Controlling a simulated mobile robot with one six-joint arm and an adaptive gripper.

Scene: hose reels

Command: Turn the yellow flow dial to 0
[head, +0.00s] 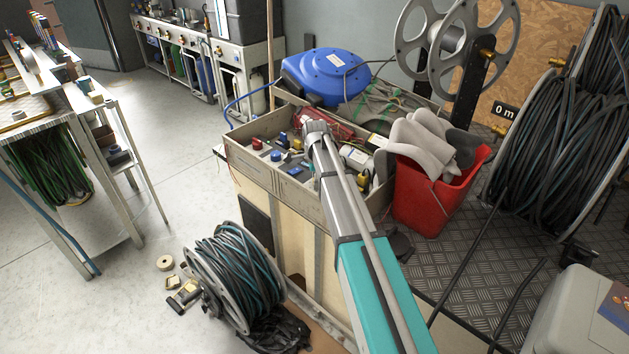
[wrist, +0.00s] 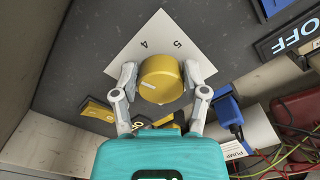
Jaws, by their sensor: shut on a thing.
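The yellow flow dial (wrist: 160,76) is a round knob on a white diamond-shaped plate (wrist: 150,32) in the wrist view. The numbers 4 and 5 show beyond the knob; the rest of the scale is hidden. A pale mark lies on the knob's lower left face. My gripper (wrist: 158,84) has one finger on each side of the knob and is shut on it. In the head view my gripper (head: 317,134) reaches down into the grey tray-like box (head: 281,182), and I cannot make out the dial under it.
A blue part (wrist: 227,110) and an OFF label (wrist: 292,38) are right of the dial. A yellow piece (wrist: 98,110) lies to its left. In the head view a red bucket (head: 432,190) with grey cloth and a blue hose reel (head: 324,74) stand close by.

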